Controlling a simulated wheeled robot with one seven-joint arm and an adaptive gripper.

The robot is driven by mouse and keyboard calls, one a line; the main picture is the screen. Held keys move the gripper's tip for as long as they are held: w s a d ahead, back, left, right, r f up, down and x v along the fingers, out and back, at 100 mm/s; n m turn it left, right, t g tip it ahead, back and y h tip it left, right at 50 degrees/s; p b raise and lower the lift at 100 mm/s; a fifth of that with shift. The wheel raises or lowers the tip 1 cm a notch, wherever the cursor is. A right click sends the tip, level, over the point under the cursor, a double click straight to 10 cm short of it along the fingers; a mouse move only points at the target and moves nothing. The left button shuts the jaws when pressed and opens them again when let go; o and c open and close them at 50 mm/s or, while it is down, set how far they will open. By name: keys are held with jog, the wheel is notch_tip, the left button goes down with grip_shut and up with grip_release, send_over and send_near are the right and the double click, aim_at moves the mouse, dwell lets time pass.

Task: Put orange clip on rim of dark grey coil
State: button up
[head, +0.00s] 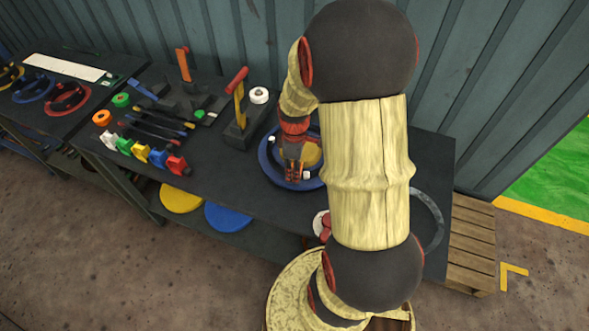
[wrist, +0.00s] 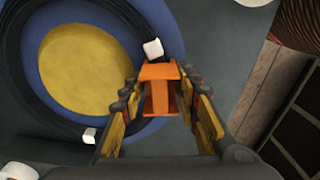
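The orange clip (wrist: 160,88) sits between my gripper's fingertips (wrist: 161,85) in the wrist view, and they appear closed on its sides. The dark grey coil (wrist: 118,20) lies as a ring around a yellow disc (wrist: 80,68) on a blue round base (wrist: 172,40). The clip appears over the right side of the base, beside the coil; I cannot tell its height or whether it touches. A white clip (wrist: 153,48) sits close behind it, and another (wrist: 89,135) is at the coil's lower side. In the head view my gripper (head: 292,170) is over the blue base (head: 266,165), partly covering it.
A row of coloured clips (head: 158,157) stands along the table's front edge at left. A holder with a red-handled tool (head: 236,80) stands left of the coil. A grey ring (head: 430,220) lies at the table's right end. My arm hides part of the table.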

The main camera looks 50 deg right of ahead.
jog(key=o, duration=0.4)
notch_tip(320, 180, up, 12)
jog(key=shift+r, duration=0.1)
dwell(0.6)
jog(key=shift+m, duration=1.1)
jog(key=s+a+r+m+t, duration=0.1)
jog(key=s+a+r+t, duration=0.1)
jog(key=a+r, duration=0.2)
jog(key=s+a+r+m+t, duration=0.1)
jog(key=a+r, duration=0.4)
jog(key=a, duration=0.6)
jog(key=s+a+r+m+t, duration=0.2)
jog(key=s+a+r, duration=0.2)
jog(key=a, duration=0.3)
jog(key=shift+s+a+r+t, duration=0.15)
jog(key=shift+a+r, duration=0.05)
jog(key=shift+r, duration=0.2)
jog(key=shift+s+a+r+t, duration=0.1)
jog(key=shift+a+r+t, duration=0.05)
jog(key=shift+r, duration=0.2)
